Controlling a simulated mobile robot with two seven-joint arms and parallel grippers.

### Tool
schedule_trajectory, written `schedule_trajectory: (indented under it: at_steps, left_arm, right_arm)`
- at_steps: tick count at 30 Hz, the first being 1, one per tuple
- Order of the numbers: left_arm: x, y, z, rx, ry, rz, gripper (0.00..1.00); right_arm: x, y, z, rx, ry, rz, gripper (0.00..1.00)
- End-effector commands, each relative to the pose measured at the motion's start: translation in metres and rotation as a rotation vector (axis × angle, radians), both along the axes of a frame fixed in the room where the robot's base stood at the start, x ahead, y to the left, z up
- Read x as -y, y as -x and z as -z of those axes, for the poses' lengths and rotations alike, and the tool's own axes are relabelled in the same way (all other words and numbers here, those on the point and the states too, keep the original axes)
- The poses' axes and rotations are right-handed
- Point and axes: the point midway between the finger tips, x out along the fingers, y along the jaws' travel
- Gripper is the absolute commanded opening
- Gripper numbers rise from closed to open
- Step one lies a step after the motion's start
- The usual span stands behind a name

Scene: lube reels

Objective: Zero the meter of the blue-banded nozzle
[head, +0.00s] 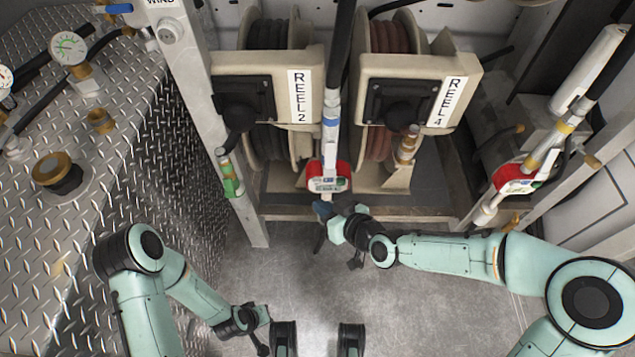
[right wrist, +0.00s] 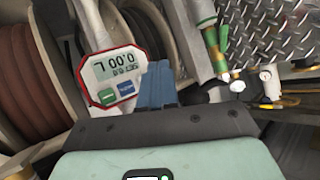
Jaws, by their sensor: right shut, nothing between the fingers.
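The blue-banded nozzle (head: 330,122) hangs upright between the two middle reels. Its red-framed meter (head: 328,178) is at its lower end. A green button (right wrist: 107,97) and a blue button (right wrist: 125,87) sit beside the display. My right gripper (head: 322,210) is shut and empty just below the meter. In the wrist view its blue fingertips (right wrist: 158,82) are close to the blue button; contact cannot be told. My left gripper (head: 250,322) is low at the front, its jaws unclear.
A yellow-banded nozzle with a red meter (head: 515,178) is at the right. A green-banded nozzle (head: 229,178) hangs on the left post. Reel 2 (head: 268,80) and reel 4 (head: 418,85) stand behind. A diamond-plate tank (head: 110,150) fills the left. The grey floor (head: 310,265) is clear.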

Motion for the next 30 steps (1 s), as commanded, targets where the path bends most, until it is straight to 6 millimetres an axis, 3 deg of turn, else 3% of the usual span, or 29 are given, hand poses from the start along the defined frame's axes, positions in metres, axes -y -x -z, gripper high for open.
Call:
schedule_trajectory:
  at_steps: [9,26,30]
  left_arm:
    - [0.0,0.0,-0.009,0.003,0.0,0.0,0.0]
    - [0.0,0.0,-0.008,0.003,0.0,0.0,0.0]
    - [0.001,0.001,-0.008,-0.002,0.002,0.002,0.0]
  right_arm:
    - [0.003,0.025,-0.001,0.0,-0.001,0.002,0.0]
    - [0.003,0.026,0.0,-0.002,-0.001,0.002,0.0]
    - [0.013,0.029,0.026,-0.082,-0.019,0.046,0.0]
